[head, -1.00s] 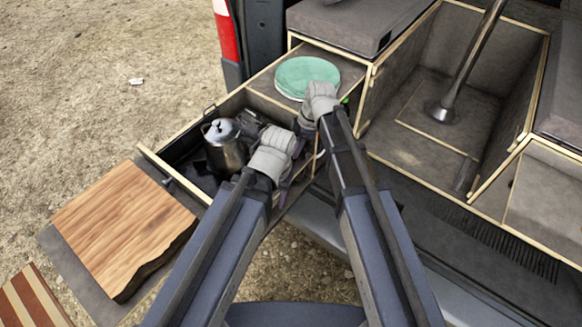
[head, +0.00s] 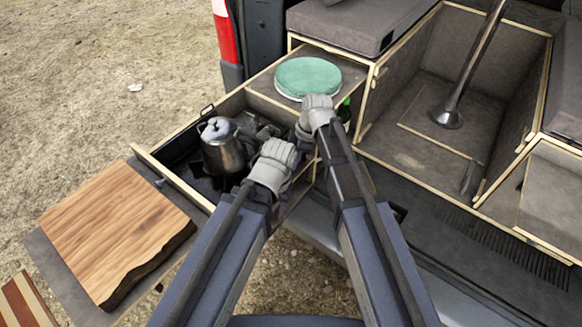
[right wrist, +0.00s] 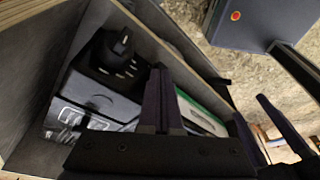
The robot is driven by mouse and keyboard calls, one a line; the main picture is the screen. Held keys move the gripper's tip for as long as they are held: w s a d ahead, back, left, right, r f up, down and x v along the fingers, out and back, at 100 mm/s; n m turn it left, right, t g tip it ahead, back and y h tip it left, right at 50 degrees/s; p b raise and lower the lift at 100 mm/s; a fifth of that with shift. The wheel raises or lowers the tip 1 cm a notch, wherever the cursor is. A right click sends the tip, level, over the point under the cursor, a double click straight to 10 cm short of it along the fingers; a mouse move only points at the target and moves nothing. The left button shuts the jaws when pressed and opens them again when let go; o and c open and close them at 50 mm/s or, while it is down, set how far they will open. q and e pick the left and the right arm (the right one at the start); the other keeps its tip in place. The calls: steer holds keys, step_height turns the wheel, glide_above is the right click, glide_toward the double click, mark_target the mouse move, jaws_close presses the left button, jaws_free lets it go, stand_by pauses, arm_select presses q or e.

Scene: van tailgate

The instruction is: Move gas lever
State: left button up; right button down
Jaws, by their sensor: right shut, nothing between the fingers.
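I cannot make out a gas lever in either view. A metal kettle (head: 224,147) stands upright in the pulled-out drawer (head: 190,187), with dark gear (head: 258,132) beside it that may be the stove. My right gripper (right wrist: 162,88) is shut and empty in the right wrist view, over a compartment with a black item and a box. In the head view its wrist is by the right edge of the drawer area, and its fingertips are hidden. My left gripper (head: 274,166) is just right of the kettle. Its fingers are hidden behind its own wrist.
Green plates (head: 307,77) lie on the surface behind the drawer. A green bottle (head: 345,112) stands close right of my right wrist. A wooden board (head: 115,230) lies at the left. An open bin (head: 430,140) with a metal pole (head: 470,70) is at the right.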

steer(key=d, duration=0.1)
steer(key=d+r+p, duration=0.1)
steer(key=d, duration=0.1)
steer(key=shift+r, duration=0.15)
steer(key=shift+w, duration=0.1)
steer(key=p+v, duration=0.7)
steer(key=v, duration=0.1)
steer(key=shift+p, duration=0.35)
steer(key=shift+d, duration=0.1)
stand_by(0.4)
